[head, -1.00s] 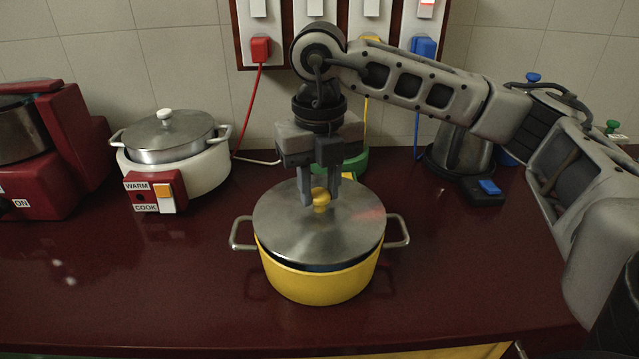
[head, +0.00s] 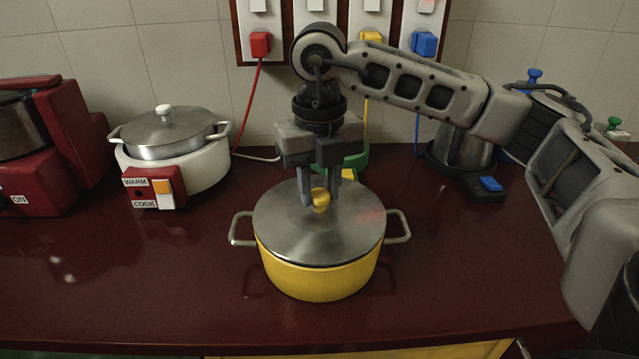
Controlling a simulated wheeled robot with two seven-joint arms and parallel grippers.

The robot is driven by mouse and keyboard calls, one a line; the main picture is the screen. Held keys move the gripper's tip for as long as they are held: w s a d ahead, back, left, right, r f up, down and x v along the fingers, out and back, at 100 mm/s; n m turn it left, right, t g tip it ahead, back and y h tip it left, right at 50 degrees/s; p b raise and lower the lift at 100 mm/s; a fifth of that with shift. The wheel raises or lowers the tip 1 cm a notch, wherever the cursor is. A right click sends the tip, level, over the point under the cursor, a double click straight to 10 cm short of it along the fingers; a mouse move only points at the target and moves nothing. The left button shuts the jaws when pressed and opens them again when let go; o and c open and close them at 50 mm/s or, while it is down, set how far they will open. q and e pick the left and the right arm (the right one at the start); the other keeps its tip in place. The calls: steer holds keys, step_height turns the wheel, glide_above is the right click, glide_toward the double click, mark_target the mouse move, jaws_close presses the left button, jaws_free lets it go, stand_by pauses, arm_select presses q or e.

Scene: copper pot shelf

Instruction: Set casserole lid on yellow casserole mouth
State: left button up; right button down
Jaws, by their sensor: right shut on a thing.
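The yellow casserole (head: 318,281) stands upright on the dark red counter, with a metal handle on each side. The grey metal lid (head: 290,230) lies over its mouth, looking level and flush with the rim, with no visible gap at the front. My right gripper (head: 320,203) points down over the lid and is shut on its yellow knob (head: 321,197). The back rim of the casserole is hidden by the lid. My left gripper is not in view.
A white cooker (head: 208,172) with its own lid stands back left, beside a red appliance (head: 35,180). A kettle (head: 466,148) and a dark box with a blue switch (head: 490,185) are back right. The counter (head: 130,280) is clear at the front left.

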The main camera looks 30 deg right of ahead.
steer(key=shift+f+b, duration=0.3)
steer(key=shift+b, duration=0.05)
stand_by(0.5)
steer(key=shift+f, duration=0.15)
stand_by(0.5)
steer(key=c, duration=1)
jaws_free()
